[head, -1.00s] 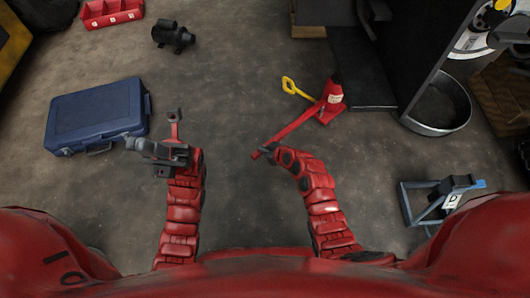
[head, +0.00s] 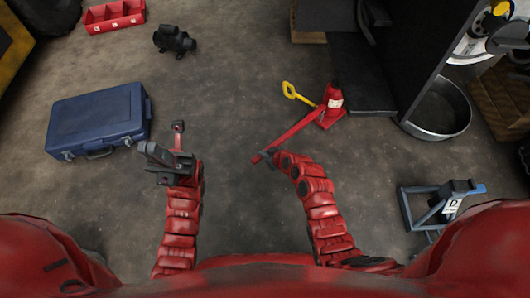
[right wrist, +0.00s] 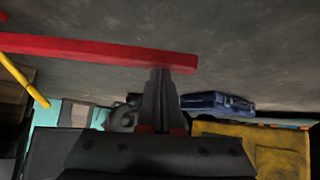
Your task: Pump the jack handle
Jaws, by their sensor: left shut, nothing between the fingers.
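The red bottle jack (head: 331,100) stands on the floor at upper right of centre in the head view. Its long red handle (head: 290,134) slopes down to the left and ends by my right gripper (head: 269,156). In the right wrist view the red handle (right wrist: 80,48) runs across the top. The dark fingers of my right gripper (right wrist: 161,72) are close together, their tips overlapping the handle near its end. Whether they touch it is unclear. My left gripper (head: 178,127) is shut and empty, well left of the handle.
A yellow-handled piece (head: 298,94) is beside the jack. A blue case (head: 98,118) lies at left, with a dark motor-like part (head: 174,40) and a red bin (head: 114,16) beyond. A round metal pan (head: 440,108) and blue-grey stand (head: 435,205) are at right. The middle floor is clear.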

